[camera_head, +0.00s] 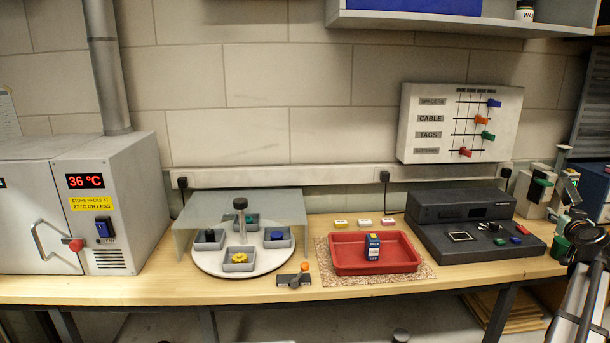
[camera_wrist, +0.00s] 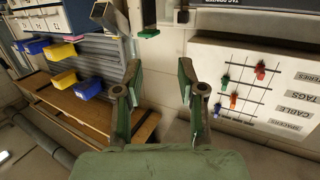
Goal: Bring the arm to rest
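My gripper (camera_wrist: 158,92) shows in the wrist view with its two green-padded fingers spread apart. Nothing is between them; the pale wall lies behind the gap. In the head view, part of my arm (camera_head: 580,235) is at the far right edge, past the right end of the black console. The fingers are too small and crowded there to make out clearly. The wrist view is turned, with the wall board upside down on the right and bins on the left.
The bench (camera_head: 150,290) carries an oven-like box (camera_head: 135,200), a round white turntable (camera_head: 205,262) under a clear cover, a red tray (camera_head: 350,267) holding a small blue box (camera_head: 373,249), and a black console (camera_head: 465,215). A slider board (camera_head: 430,150) hangs on the wall. Yellow and blue bins (camera_wrist: 62,80) show.

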